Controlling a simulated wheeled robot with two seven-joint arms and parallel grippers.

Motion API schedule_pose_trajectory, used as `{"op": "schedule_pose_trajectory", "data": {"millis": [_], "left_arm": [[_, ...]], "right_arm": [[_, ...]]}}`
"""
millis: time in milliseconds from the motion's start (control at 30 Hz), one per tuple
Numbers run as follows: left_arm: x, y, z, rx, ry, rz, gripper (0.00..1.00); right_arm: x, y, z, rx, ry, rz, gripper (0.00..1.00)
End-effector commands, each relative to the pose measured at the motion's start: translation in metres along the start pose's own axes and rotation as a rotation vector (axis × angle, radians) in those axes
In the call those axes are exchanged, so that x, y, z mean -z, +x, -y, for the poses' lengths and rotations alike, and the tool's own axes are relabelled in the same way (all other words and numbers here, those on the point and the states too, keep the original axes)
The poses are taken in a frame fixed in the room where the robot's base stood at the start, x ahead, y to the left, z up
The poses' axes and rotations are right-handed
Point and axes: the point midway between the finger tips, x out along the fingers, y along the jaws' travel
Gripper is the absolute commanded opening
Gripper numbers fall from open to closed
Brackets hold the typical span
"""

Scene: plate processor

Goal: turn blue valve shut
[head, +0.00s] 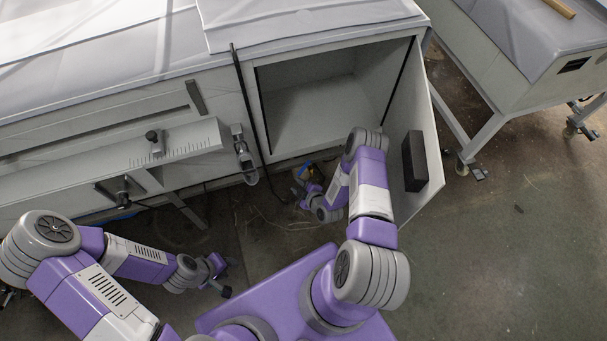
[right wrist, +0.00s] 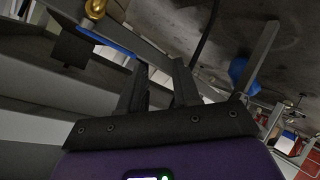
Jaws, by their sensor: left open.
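The blue valve handle (head: 306,167) shows small in the head view, low in the gap below the open cabinet. In the right wrist view a blue bar (right wrist: 106,41) lies beyond and left of my fingers, near a brass-coloured fitting (right wrist: 95,9). My right gripper (head: 303,188) is just in front of the handle in the head view. In the wrist view its fingers (right wrist: 160,66) are apart with nothing between them; I cannot tell whether one touches the bar. My left gripper (head: 224,277) is open and empty above the floor, well left of the valve.
The cabinet door (head: 424,165) stands open to the right of my right arm, with a black block (head: 414,161) on it. A black cable (head: 246,110) hangs left of the opening. A rounded blue object (right wrist: 240,72) is at right in the wrist view.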

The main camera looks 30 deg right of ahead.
Motion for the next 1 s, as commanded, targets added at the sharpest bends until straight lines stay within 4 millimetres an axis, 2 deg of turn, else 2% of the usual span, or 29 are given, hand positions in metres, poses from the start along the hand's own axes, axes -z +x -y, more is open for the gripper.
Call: {"op": "schedule_pose_trajectory", "data": {"millis": [33, 200, 400, 567, 1000], "left_arm": [[0.0, 0.001, 0.0, 0.0, 0.0, 0.0, 0.43], [0.0, 0.0, 0.0, 0.0, 0.0, -0.001, 0.43], [0.0, 0.001, 0.0, 0.0, 0.0, -0.001, 0.43], [0.001, 0.004, 0.001, 0.0, 0.0, -0.001, 0.43], [0.001, 0.023, 0.009, 0.0, 0.0, -0.001, 0.43]], "right_arm": [[-0.015, 0.002, -0.003, -0.069, -0.099, -0.026, 0.32], [-0.043, -0.006, -0.012, -0.302, -0.455, -0.108, 0.32], [-0.057, -0.025, -0.01, -0.496, -0.72, -0.142, 0.32], [-0.057, -0.024, -0.013, -0.545, -0.781, -0.146, 0.32], [-0.037, 0.029, -0.038, -0.543, -0.78, -0.146, 0.32]]}}
